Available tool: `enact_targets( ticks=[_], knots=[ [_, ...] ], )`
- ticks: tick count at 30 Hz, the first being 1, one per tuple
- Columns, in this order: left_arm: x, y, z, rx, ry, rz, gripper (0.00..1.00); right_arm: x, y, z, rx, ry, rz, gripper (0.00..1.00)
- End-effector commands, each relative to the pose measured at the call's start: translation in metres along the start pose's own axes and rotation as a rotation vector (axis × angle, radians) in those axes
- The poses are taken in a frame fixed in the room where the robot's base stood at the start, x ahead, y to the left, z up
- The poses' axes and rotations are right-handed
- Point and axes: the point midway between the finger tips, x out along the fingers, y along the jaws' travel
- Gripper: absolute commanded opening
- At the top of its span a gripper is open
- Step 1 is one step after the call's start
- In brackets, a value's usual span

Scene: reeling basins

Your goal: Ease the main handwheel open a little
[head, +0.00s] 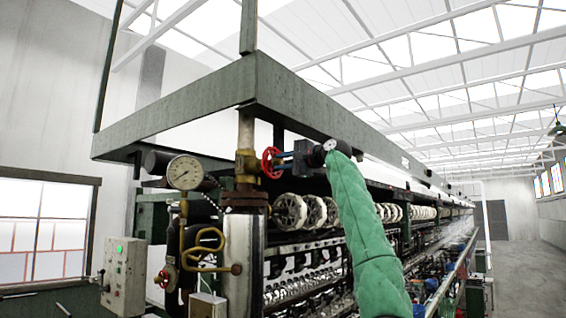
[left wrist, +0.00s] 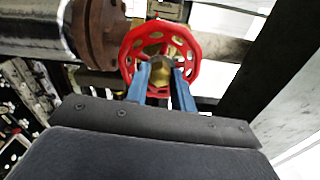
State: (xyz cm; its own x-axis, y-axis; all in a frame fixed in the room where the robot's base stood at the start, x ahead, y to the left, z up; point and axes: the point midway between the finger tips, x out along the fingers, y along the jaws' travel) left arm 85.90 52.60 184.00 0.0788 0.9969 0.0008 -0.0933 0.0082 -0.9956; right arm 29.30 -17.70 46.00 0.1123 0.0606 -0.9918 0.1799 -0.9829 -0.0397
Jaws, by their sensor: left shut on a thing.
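The main handwheel is a red wheel (head: 266,161) on the brass valve (head: 246,163) in the upright pipe, in the middle of the head view. In the left wrist view the red wheel (left wrist: 193,48) faces me, with round holes in its face and a brass hub. My left gripper (head: 281,159) is at the wheel's right side in the head view. Its two blue fingers (left wrist: 161,72) reach onto the wheel near the hub and are shut on it. The exact contact under the fingertips is partly hidden. My right gripper is in neither view.
A pressure gauge (head: 185,172) stands left of the valve. A green beam frame (head: 270,90) runs above. A steel cylinder (head: 243,260) and yellow bent pipe (head: 203,234) are below. A control box (head: 125,274) is at lower left; reels (head: 290,211) line the machine.

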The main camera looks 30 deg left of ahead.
Motion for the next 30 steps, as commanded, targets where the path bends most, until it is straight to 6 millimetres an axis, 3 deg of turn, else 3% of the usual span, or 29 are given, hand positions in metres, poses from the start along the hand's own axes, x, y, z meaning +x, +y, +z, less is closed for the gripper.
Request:
enact_targets(
  ticks=[2,3,5,17,30],
  knots=[
    [0.001,0.003,-0.001,0.002,0.0,0.003,0.02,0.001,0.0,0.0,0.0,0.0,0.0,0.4],
    [0.001,0.003,-0.001,0.003,0.0,0.003,0.3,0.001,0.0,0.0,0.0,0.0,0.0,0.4],
    [0.001,0.002,-0.001,0.003,0.0,0.003,0.4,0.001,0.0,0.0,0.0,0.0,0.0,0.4],
    [-0.006,0.001,-0.001,0.004,0.0,0.001,0.4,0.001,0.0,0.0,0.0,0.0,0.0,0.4],
    [-0.057,0.001,-0.001,0.004,0.001,0.001,0.4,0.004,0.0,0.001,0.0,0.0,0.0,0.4]
  ],
)
